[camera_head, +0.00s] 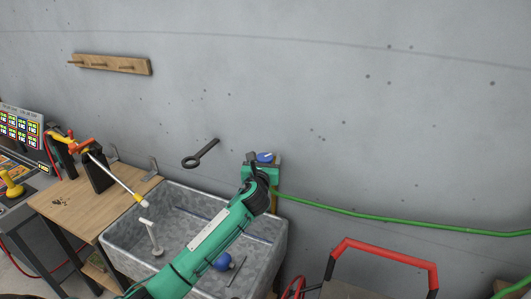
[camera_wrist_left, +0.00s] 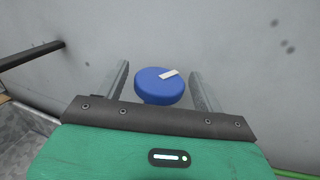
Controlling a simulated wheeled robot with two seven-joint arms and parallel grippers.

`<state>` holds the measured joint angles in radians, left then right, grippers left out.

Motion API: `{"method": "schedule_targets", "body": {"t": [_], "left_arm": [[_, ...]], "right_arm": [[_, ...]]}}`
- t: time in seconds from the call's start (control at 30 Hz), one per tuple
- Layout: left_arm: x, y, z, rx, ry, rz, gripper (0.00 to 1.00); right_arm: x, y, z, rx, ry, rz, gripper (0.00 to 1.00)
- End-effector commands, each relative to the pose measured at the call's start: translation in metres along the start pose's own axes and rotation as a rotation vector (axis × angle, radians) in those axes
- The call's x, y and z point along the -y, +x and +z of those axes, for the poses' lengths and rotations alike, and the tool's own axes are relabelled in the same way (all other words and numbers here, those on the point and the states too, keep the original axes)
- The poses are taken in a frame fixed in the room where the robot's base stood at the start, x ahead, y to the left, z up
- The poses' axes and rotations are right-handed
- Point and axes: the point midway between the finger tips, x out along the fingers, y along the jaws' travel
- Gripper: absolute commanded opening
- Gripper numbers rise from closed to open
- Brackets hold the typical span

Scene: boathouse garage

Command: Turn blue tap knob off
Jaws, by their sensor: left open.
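The blue tap knob (camera_wrist_left: 158,87) is a round disc with a white mark on top, close to the grey wall. It also shows in the head view (camera_head: 265,157) just beyond my left gripper (camera_head: 262,168). In the left wrist view the knob sits between the two open fingers of my left gripper (camera_wrist_left: 158,72), with a gap visible on each side. Whether either finger touches it I cannot tell. The tap body under the knob is mostly hidden by my gripper and arm. My right gripper is not in view.
A grey stone sink (camera_head: 185,195) stands below, holding a blue round object (camera_head: 222,262). A green hose (camera_head: 400,224) runs right along the wall. A dark ring-ended bar (camera_head: 200,154) juts from the wall at left. A wooden table (camera_head: 75,205) is further left.

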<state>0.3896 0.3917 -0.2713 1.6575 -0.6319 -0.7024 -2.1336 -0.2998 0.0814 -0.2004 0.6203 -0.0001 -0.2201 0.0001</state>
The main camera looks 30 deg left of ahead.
Motion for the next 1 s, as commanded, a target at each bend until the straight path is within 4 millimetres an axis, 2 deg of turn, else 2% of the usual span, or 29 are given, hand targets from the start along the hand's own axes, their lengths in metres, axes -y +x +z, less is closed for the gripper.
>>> {"method": "schedule_targets", "body": {"t": [0.2, 0.57, 0.77, 0.8, 1.0], "left_arm": [[0.0, 0.018, 0.001, 0.0, -0.001, 0.001, 0.69], [0.0, 0.021, 0.0, 0.0, 0.0, 0.0, 0.69], [0.0, 0.021, 0.0, 0.0, 0.0, 0.001, 0.3], [0.0, 0.021, 0.0, 0.0, 0.0, 0.001, 0.27], [-0.001, 0.021, 0.001, 0.0, 0.002, -0.011, 0.27]], "right_arm": [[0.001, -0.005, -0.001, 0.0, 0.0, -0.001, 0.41], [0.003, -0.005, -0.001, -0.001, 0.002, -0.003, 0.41], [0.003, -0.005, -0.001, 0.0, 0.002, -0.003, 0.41], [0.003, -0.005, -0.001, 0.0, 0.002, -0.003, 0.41], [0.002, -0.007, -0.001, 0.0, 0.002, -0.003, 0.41]]}}
